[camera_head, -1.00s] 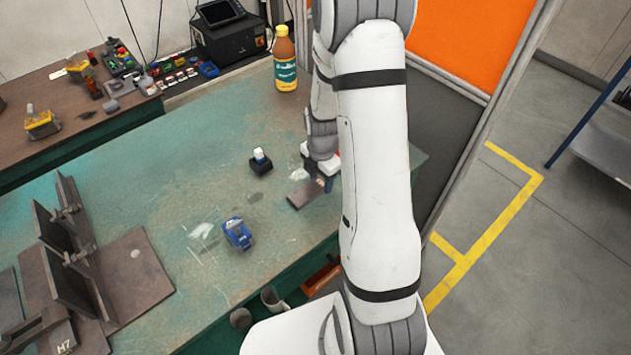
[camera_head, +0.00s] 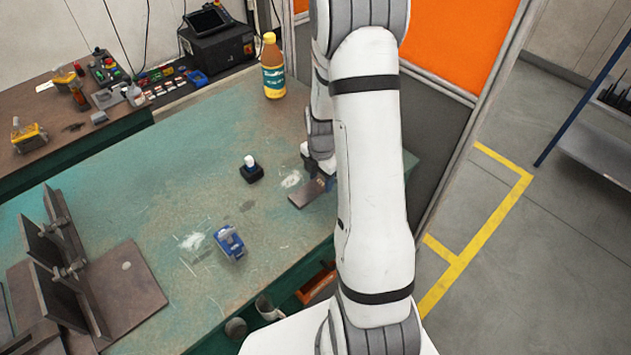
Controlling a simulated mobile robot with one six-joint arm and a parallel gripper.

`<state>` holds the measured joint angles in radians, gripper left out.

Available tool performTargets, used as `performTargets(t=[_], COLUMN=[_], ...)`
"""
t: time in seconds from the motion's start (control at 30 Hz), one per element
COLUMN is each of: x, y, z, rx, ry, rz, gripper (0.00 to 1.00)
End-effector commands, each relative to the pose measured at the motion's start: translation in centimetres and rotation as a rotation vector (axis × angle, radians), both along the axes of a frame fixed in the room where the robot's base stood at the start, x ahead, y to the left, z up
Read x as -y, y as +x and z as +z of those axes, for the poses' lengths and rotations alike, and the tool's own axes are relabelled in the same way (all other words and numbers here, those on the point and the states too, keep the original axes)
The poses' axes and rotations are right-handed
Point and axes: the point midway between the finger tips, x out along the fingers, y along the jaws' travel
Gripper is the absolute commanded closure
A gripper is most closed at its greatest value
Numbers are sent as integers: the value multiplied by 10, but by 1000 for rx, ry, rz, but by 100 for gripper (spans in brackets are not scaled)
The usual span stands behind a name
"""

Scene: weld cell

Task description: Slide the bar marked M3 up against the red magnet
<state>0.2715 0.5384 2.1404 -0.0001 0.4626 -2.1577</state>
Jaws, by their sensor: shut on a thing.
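A flat brown-grey bar (camera_head: 306,193) lies on the green table near its right side. Any mark on it is too small to read, so I cannot tell if it is M3. My gripper (camera_head: 326,180) is low at the bar's right end, partly hidden by my own arm. It appears shut on that bar; the fingertips are not clear. I cannot make out a red magnet; the area behind my arm is hidden.
A black block with a white knob (camera_head: 251,170) stands left of the bar. A blue block (camera_head: 230,243) stands nearer. An orange-brown bottle (camera_head: 272,66) stands at the back. Brown plates with uprights (camera_head: 130,285) fill the left. The table (camera_head: 180,160) between is mostly clear.

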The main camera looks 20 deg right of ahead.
Motion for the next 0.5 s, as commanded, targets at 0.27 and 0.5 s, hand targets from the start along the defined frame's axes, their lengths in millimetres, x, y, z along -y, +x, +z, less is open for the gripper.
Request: performTargets(t=[0.27,0.5], x=[2,7], y=[1,2], z=[0,0], rx=[0,0], ry=[0,0], rz=[1,0], gripper=[100,100])
